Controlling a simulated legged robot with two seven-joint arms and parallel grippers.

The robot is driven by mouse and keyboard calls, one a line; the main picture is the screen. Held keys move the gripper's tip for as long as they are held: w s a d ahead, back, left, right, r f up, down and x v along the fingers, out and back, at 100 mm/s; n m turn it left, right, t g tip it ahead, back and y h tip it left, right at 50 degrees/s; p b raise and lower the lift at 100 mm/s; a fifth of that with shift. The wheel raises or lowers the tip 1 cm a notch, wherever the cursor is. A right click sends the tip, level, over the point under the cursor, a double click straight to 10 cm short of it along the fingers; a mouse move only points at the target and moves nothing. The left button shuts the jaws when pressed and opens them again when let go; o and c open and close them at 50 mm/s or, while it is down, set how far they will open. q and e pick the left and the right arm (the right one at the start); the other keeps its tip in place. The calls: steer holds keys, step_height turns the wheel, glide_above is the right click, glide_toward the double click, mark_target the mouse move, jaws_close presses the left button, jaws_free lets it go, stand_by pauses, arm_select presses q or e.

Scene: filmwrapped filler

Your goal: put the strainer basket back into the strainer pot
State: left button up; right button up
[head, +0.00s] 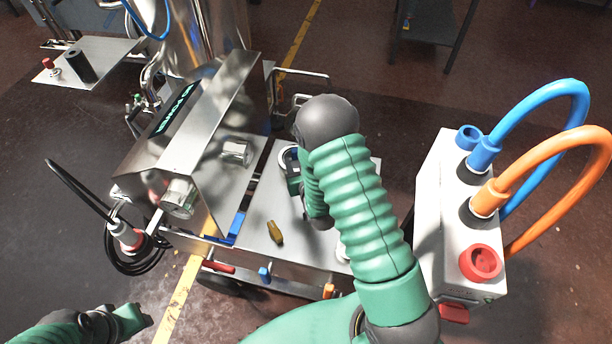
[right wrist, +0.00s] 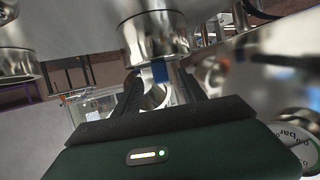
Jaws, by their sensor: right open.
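My right gripper (head: 292,172) is low over the steel table, beside a round, pale-rimmed thing (head: 287,155) that my right arm partly covers. In the right wrist view its two dark fingers (right wrist: 160,84) stand apart and open. A shiny curved metal piece (right wrist: 154,97) shows between or just beyond them; I cannot tell whether it is the strainer basket. A steel cylinder (right wrist: 153,38) with a rounded lower rim is just above the fingers; I cannot tell whether it is the strainer pot. My left gripper (head: 135,318) is at the lower left, away from the table, its fingers unclear.
A steel machine with a slanted hood (head: 190,120) stands left of my right arm. A brass-coloured piece (head: 275,232) lies on the steel tabletop (head: 258,248). A white box (head: 440,185) with blue and orange hoses is at the right. Open floor lies at the left.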

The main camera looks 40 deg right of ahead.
steer(key=s+a+r+n+g+y+p, duration=0.2)
steer(key=s+a+r+g+p, duration=0.1)
steer(key=s+a+r+g, duration=0.2)
steer(key=s+a+r+n+g+y+p, duration=0.2)
steer(key=s+a+r, duration=0.7)
steer(key=s, duration=0.5)
steer(key=a+g+y+p, duration=0.1)
steer(key=g+p, duration=0.1)
steer(key=g, duration=0.1)
steer(key=shift+s+r, duration=0.25)
